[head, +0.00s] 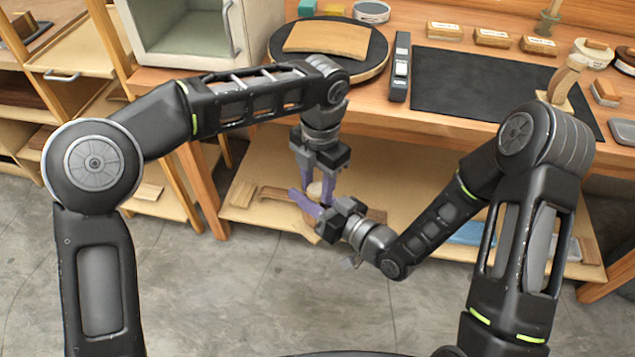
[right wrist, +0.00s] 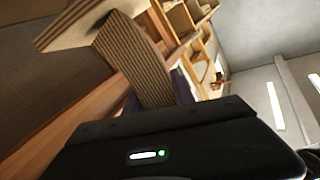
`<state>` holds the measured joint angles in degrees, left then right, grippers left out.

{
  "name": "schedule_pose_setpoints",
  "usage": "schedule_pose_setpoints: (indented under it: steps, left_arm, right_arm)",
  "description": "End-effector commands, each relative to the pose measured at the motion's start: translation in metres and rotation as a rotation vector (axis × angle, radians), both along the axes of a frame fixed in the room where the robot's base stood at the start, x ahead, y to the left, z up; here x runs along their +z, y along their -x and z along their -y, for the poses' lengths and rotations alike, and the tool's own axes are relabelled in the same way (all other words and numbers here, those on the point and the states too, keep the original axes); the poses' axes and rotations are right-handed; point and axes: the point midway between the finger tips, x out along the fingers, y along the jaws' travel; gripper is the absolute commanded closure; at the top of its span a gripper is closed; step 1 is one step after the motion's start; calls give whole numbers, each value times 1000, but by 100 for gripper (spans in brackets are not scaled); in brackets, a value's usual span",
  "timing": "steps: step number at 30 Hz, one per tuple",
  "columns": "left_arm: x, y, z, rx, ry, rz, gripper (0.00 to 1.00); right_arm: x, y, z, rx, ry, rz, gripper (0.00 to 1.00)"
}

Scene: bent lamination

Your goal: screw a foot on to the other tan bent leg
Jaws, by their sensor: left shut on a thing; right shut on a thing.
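My left gripper (head: 315,186) points down over the lower shelf, its purple fingers shut around a small pale piece (head: 314,188). I cannot tell if this piece is a foot or part of a leg. My right gripper (head: 305,203) comes in from the right just below, with its purple fingers close to the left gripper's. In the right wrist view a tan bent leg (right wrist: 136,58) with striped laminations rises from between the right fingers. A flat tan piece (right wrist: 72,20) shows at its far end; contact between them is unclear. The leg is mostly hidden in the head view.
A tan curved panel (head: 326,38) lies on a round dark turntable (head: 373,68) on the bench. A black mat (head: 480,95) lies to its right, with small labelled blocks (head: 491,37) behind. The lower shelf (head: 400,200) holds loose wood pieces. The grey floor in front is clear.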

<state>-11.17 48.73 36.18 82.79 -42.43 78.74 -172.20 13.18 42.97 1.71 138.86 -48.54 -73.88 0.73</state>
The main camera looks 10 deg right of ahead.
Motion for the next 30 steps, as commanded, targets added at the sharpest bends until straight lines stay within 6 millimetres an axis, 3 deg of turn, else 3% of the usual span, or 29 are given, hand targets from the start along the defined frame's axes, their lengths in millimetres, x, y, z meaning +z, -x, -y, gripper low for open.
schedule_pose_setpoints:
  steps: [2, 3, 10, 22, 26, 30]
  left_arm:
    - [1, -1, 0, 2, 1, 2, 98]
    - [1, -1, 0, 2, 1, 2, 57]
    - [0, 0, 0, 3, 0, 2, 38]
    - [0, -3, 3, 65, 3, 15, 42]
    - [0, -10, 12, 216, 17, 50, 42]
    - [4, -26, 26, 504, 61, 116, 42]
  right_arm:
    - [0, 1, 0, 1, 0, -1, 100]
    - [0, 1, 0, 1, 0, -1, 100]
    - [0, 0, 0, 1, 0, 0, 100]
    - [1, 0, 0, 1, -1, 1, 100]
    - [1, 0, 0, 1, -1, 1, 100]
    - [1, 0, 0, 1, -1, 1, 100]
